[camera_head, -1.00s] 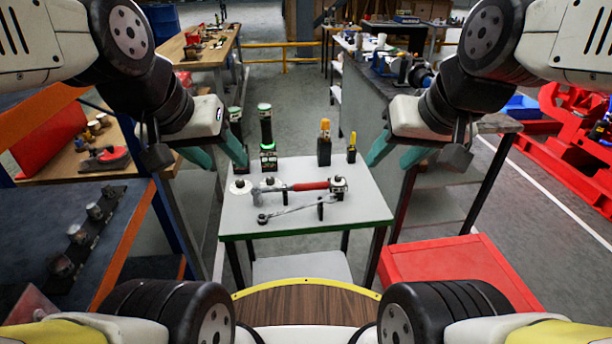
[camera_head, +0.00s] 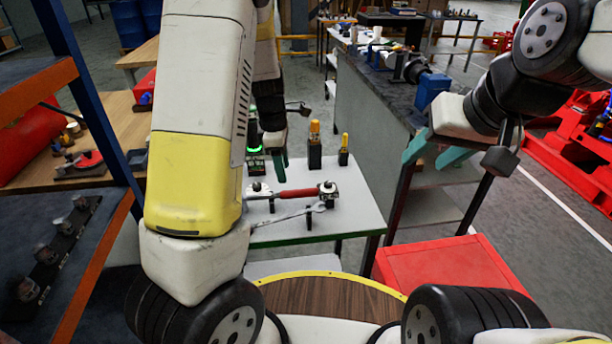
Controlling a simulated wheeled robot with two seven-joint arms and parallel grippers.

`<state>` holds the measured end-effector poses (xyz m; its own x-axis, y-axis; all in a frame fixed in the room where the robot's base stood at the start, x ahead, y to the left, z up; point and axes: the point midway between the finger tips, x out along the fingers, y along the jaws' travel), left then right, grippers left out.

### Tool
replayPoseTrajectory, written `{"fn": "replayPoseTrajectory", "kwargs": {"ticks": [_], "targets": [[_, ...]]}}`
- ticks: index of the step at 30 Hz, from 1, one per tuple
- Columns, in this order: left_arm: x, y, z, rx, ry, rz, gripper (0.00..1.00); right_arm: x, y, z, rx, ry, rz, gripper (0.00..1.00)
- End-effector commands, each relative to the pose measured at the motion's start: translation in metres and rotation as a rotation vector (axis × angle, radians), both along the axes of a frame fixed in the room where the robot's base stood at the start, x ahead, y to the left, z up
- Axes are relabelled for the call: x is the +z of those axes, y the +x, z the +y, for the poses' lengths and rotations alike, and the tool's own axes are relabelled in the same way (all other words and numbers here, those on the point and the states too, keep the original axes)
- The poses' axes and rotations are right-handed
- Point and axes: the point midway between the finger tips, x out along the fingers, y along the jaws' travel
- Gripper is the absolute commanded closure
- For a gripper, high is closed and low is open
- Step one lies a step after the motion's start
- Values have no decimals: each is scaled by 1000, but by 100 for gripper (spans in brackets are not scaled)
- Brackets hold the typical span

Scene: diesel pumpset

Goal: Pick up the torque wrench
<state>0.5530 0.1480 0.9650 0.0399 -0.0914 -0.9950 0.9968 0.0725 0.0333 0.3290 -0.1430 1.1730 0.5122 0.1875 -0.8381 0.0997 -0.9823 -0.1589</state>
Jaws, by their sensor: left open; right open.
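A red-handled tool (camera_head: 298,193), which looks like the torque wrench, lies on small holders on the white table (camera_head: 350,218). A plain silver wrench (camera_head: 287,216) lies in front of it. My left arm hides the left ends of both tools. My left gripper (camera_head: 279,164) points down with teal fingers behind the red-handled tool, apart from it as far as I can see. It is open and empty. My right gripper (camera_head: 436,153) is open and empty, to the right of the table and in front of the grey bench.
Two yellow-topped tools (camera_head: 314,145) stand upright at the table's back, right of my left gripper. A green-and-black device (camera_head: 255,160) stands at back left. A red cabinet (camera_head: 450,268) is at front right. A blue-framed shelf (camera_head: 100,120) stands left.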

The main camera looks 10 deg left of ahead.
Motion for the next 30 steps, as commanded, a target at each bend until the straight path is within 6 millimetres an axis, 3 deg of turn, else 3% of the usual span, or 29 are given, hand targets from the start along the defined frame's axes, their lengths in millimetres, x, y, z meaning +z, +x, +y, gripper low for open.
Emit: {"fn": "replayPoseTrajectory", "kwargs": {"ticks": [3,9,24,30], "targets": [[-28,12,5,122,54,37,50,0,0,0,0,0,0,55],[-46,19,9,210,89,50,50,0,0,0,0,0,0,55],[-110,18,16,212,88,53,50,0,0,0,0,0,0,55],[-121,18,16,209,88,50,50,0,0,0,0,0,0,55]]}}
